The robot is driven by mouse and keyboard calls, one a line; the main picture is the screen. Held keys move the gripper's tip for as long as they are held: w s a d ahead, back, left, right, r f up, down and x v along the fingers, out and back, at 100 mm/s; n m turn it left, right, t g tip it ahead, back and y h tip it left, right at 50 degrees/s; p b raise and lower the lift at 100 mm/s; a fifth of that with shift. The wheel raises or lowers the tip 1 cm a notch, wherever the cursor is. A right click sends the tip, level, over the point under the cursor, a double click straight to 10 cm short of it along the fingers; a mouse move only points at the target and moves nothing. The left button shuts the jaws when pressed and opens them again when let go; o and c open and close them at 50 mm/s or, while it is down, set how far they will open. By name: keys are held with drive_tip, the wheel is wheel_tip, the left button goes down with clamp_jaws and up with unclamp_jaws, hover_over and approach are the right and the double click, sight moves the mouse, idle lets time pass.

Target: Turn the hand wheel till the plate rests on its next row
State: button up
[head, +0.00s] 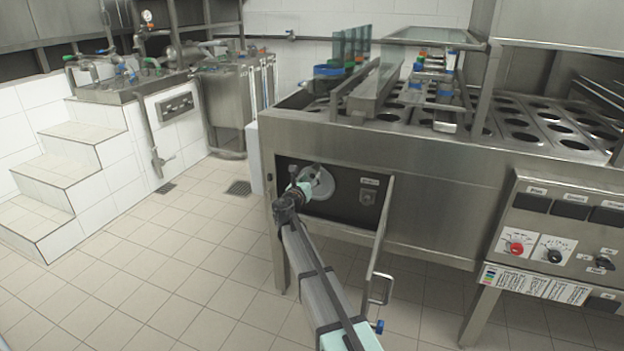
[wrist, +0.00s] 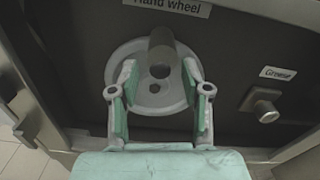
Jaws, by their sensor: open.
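The hand wheel (wrist: 151,103) is a pale grey disc with a round knob (wrist: 162,50) standing out from it, set in a dark recess under a "Hand wheel" label. In the head view the wheel (head: 321,183) shows in the open recess at the machine's front left. My gripper (wrist: 158,78) is open in front of the wheel, with a finger on each side of the knob. I cannot tell whether the fingers touch it. In the head view my gripper (head: 306,182) partly covers the wheel. The plate (head: 505,115) appears to be the perforated top with rows of round holes.
A "Grease" fitting (wrist: 262,106) sits right of the wheel. A control panel (head: 558,240) with knobs is farther right. Tiled steps (head: 75,160) are at the left, with clear floor between.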

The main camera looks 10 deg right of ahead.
drive_tip(key=shift+x, duration=0.85)
clamp_jaws()
